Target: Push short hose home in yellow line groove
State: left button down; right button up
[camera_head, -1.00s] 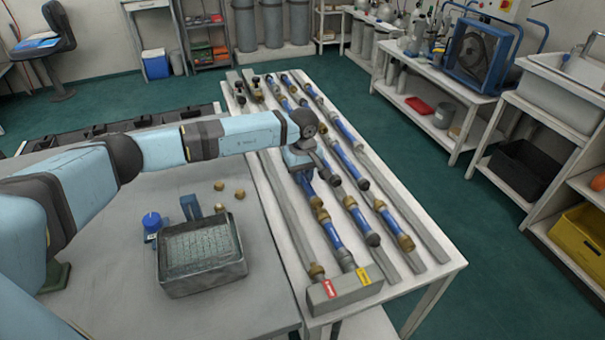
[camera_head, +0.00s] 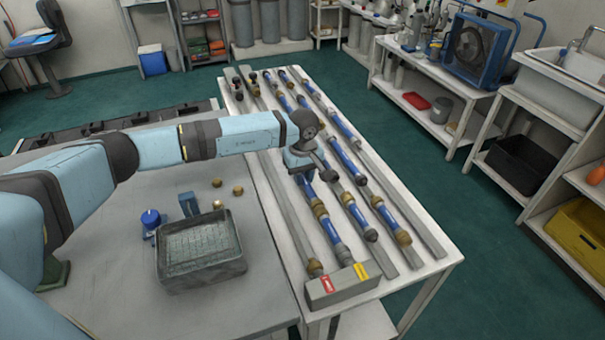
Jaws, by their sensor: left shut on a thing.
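My left gripper (camera_head: 312,171) reaches down over the rack from the left. Its fingers are shut on the blue short hose (camera_head: 306,187), though the wrist hides most of the grip. The hose lies along the yellow line groove, which runs towards the yellow label (camera_head: 361,271) on the grey end block (camera_head: 345,288). Below the gripper, brass fittings (camera_head: 319,208) join it to another blue hose (camera_head: 331,231) in the same line, near the block. Whether the held hose is fully seated cannot be told. My right gripper is out of view.
A red label (camera_head: 327,284) marks the neighbouring line, with a brass fitting (camera_head: 314,267) near the block. More blue hoses (camera_head: 357,215) lie in parallel lines to the right. A grey tray (camera_head: 201,282), blue cap (camera_head: 151,218) and loose brass caps (camera_head: 238,190) are on the left bench.

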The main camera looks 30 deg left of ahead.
pick_arm(q)
jog(key=c, duration=0.9)
grip_release()
notch_tip(320, 180, up, 14)
jog(key=shift+f, duration=0.1)
jog(key=shift+p, duration=0.3)
